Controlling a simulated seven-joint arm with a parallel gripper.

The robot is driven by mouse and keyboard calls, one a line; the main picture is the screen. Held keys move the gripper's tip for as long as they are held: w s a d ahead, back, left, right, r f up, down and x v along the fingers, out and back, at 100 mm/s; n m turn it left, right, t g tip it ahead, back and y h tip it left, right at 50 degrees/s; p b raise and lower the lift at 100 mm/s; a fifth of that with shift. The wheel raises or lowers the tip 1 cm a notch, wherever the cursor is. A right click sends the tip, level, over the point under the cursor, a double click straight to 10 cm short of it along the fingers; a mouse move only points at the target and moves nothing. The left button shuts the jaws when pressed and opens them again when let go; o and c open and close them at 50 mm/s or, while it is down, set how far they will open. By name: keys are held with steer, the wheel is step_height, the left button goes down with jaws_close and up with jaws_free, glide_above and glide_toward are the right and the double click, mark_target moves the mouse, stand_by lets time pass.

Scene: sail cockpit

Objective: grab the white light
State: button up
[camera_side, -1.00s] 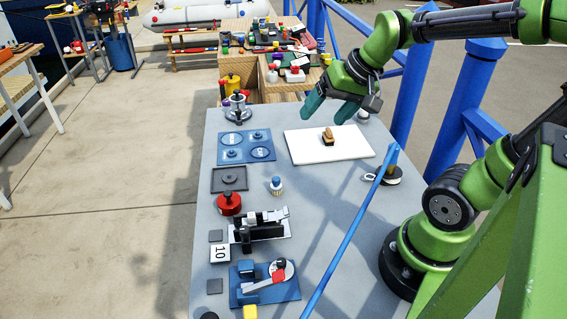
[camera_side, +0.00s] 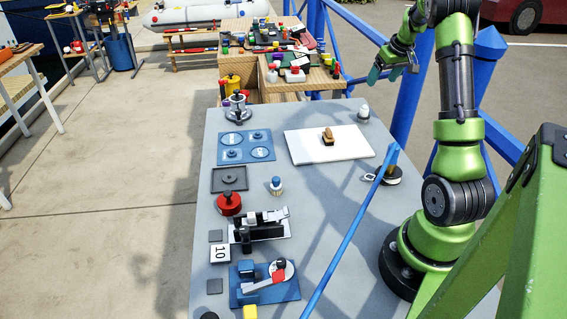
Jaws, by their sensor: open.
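A small white domed object (camera_side: 363,113), which looks like the white light, stands upright near the back right corner of the grey table (camera_side: 330,230). Its fine detail is too small to tell. My gripper (camera_side: 382,76) is open with nothing between its fingers. In the picture it is above and slightly right of the white light, apart from it, near the blue railing.
A white board (camera_side: 305,150) with a brown block (camera_side: 328,137) lies left of the light. A blue pole (camera_side: 350,235) slants across the table's right side. A red round pot (camera_side: 229,203) and a blue plate with round discs (camera_side: 232,155) stand at the left.

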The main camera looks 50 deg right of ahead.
mark_target(366, 106)
steer(key=x, duration=1.5)
steer(key=shift+a+f, duration=0.1)
steer(key=shift+f, duration=0.3)
steer(key=c, duration=1.1)
steer(key=shift+r, duration=0.1)
